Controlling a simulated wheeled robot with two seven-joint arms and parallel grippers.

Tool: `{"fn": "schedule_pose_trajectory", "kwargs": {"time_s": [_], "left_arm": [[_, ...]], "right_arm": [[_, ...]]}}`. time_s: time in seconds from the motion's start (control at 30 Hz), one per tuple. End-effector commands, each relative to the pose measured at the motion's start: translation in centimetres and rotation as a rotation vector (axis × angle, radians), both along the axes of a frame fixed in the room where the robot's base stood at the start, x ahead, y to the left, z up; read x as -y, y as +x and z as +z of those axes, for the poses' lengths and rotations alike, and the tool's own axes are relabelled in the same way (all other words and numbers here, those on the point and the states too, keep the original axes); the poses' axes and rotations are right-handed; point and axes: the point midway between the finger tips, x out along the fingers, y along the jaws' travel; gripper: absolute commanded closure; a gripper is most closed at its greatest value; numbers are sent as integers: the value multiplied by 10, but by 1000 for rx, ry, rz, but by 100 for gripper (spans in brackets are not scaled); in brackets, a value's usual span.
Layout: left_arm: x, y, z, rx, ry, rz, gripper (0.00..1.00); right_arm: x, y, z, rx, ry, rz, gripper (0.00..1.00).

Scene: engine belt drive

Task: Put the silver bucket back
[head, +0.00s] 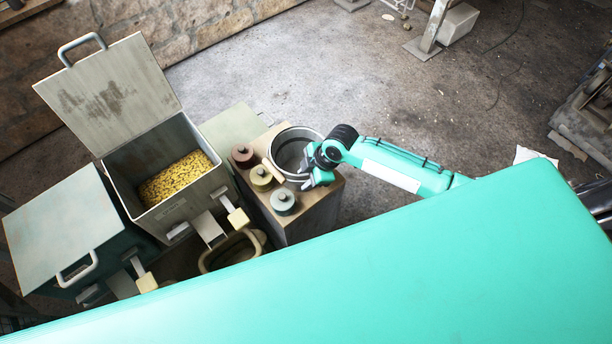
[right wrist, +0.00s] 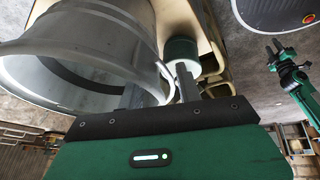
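The silver bucket (head: 291,150) stands upright on the wooden cabinet top, at its back beside three lidded jars. It fills the left of the right wrist view (right wrist: 80,55), its mouth towards the camera. My right gripper (head: 312,169) is at the bucket's right rim. In the right wrist view, one finger (right wrist: 187,84) is outside the bucket wall and a darker finger shape shows inside it. The fingers look spread around the rim, with a small gap outside. My left gripper (right wrist: 275,46) appears small at the right wrist view's right edge, its fingers apart and empty.
The red (head: 242,155), yellow (head: 262,178) and grey-green (head: 284,201) jars stand close to the bucket's left and front. An open bin (head: 151,160) holds yellow material; a closed bin (head: 62,228) is farther left. Floor (head: 420,90) behind and right is mostly clear.

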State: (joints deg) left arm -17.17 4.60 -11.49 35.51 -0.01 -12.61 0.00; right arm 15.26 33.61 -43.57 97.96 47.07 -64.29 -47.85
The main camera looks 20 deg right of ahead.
Motion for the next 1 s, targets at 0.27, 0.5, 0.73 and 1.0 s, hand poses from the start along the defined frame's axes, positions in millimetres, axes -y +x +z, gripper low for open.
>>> {"fn": "schedule_pose_trajectory", "kwargs": {"time_s": [0.27, 0.5, 0.73, 1.0], "left_arm": [[0, 0, -7, 0, 0, 0, 66], [0, 0, -11, 0, 0, 0, 66], [0, 0, -12, 0, 0, 1, 66], [0, 0, -12, 0, 0, 1, 66]], "right_arm": [[21, -7, 44, 5, -3, 1, 65], [39, -15, 87, 3, -2, 0, 65], [46, -19, 105, 0, -1, 0, 65], [46, -19, 106, 0, 0, 0, 65]]}}
